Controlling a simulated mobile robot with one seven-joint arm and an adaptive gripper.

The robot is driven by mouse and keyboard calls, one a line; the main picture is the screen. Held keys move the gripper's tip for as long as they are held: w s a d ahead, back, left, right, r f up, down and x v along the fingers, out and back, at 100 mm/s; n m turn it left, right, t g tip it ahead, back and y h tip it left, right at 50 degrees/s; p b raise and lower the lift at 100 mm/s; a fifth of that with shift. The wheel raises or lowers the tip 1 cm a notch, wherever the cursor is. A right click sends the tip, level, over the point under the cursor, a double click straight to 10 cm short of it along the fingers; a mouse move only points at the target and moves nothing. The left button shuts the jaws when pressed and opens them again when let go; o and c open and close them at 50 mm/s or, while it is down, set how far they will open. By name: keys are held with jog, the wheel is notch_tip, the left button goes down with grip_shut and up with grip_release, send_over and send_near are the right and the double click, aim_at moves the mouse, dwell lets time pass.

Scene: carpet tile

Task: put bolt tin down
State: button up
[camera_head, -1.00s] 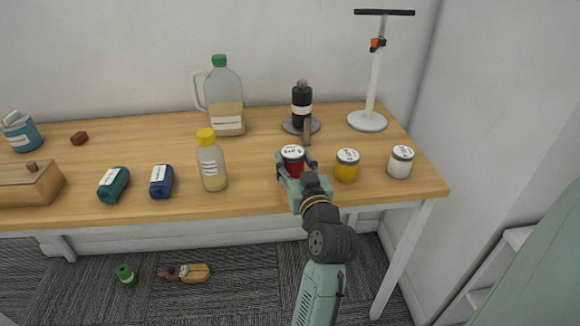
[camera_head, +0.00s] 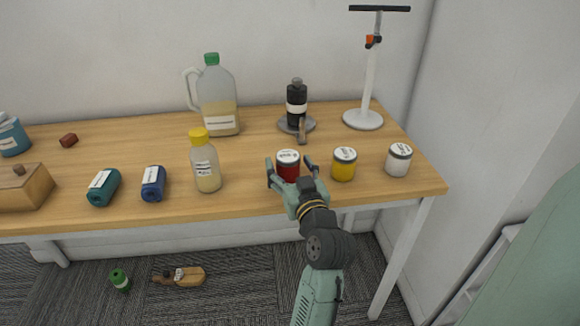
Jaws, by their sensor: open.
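A red tin (camera_head: 288,173) with a white top stands upright on the wooden table (camera_head: 130,150), near its front edge; it is the tin at my gripper, and I take it as the bolt tin, though its label is too small to read. My gripper (camera_head: 291,168) is open, with one finger on the left of the red tin and one on the right. A gap shows on both sides near the fingertips. The palm is in front of the tin and hides part of its lower side.
A yellow tin (camera_head: 344,165) and a white tin (camera_head: 398,160) stand to the right. A yellow-capped bottle (camera_head: 205,165) stands to the left. Behind are a black bottle (camera_head: 297,103) on a grey disc, a jug (camera_head: 217,100) and a white stand (camera_head: 366,90).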

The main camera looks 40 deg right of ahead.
jog(key=shift+r, duration=0.1)
jog(key=v, duration=1.2)
jog(key=shift+p, duration=0.4)
